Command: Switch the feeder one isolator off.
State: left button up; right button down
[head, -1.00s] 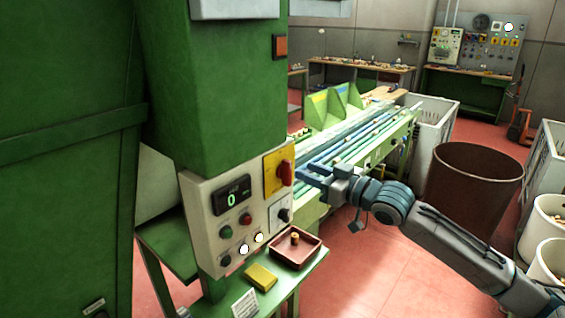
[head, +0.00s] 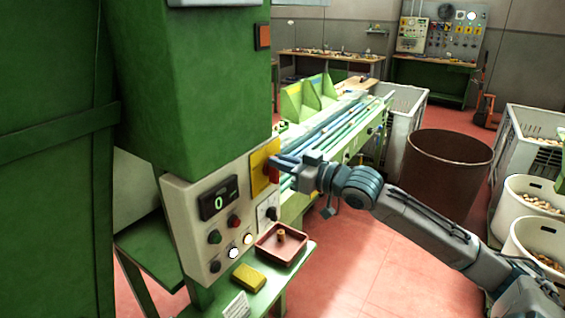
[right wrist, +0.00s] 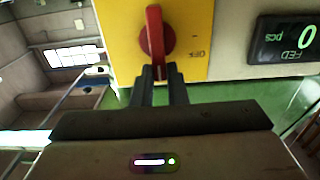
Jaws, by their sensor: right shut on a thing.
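The isolator is a red rotary handle (right wrist: 154,30) on a yellow plate (right wrist: 195,22), seen upside down in the right wrist view. The handle stands upright in that view, and an OFF label shows beside it on the right. My right gripper (right wrist: 162,72) is shut on the lower end of the red handle. In the head view, my right gripper (head: 275,165) is at the yellow plate (head: 258,172) on the control panel and mostly hides the handle. My left gripper is in neither view.
The panel (head: 190,205) has a display (head: 218,198) reading 0, several buttons and a small black selector (head: 270,213). Below are a reddish tray (head: 268,256) and a yellow block (head: 248,277) on a green shelf. A brown bin (head: 445,175) stands behind my right arm.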

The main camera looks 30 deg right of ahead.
jog(key=n+b, duration=0.1)
jog(key=n, duration=0.2)
jog(key=a+n+b, duration=0.1)
jog(key=shift+s+f+n+b, duration=0.2)
jog(key=shift+f+n+b, duration=0.1)
jog(key=shift+b, duration=0.05)
jog(key=n, duration=0.1)
jog(key=n+b, duration=0.1)
jog(key=shift+s+a+f+n, duration=0.1)
jog(key=shift+a+n, duration=0.15)
jog(key=shift+n, duration=0.15)
jog(key=n, duration=0.2)
jog(key=n+b, duration=0.1)
jog(key=shift+s+a+f+n, duration=0.1)
jog(key=shift+a+f+n, duration=0.2)
jog(key=n, duration=0.2)
jog(key=n+b, duration=0.1)
jog(key=n, duration=0.1)
jog(key=shift+a+f, duration=0.2)
jog(key=shift+f, duration=0.15)
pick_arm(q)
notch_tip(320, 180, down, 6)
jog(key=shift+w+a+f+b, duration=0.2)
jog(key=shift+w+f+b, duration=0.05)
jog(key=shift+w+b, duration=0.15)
pick_arm(e)
jog(key=shift+f+n, duration=0.2)
jog(key=shift+n, duration=1.3)
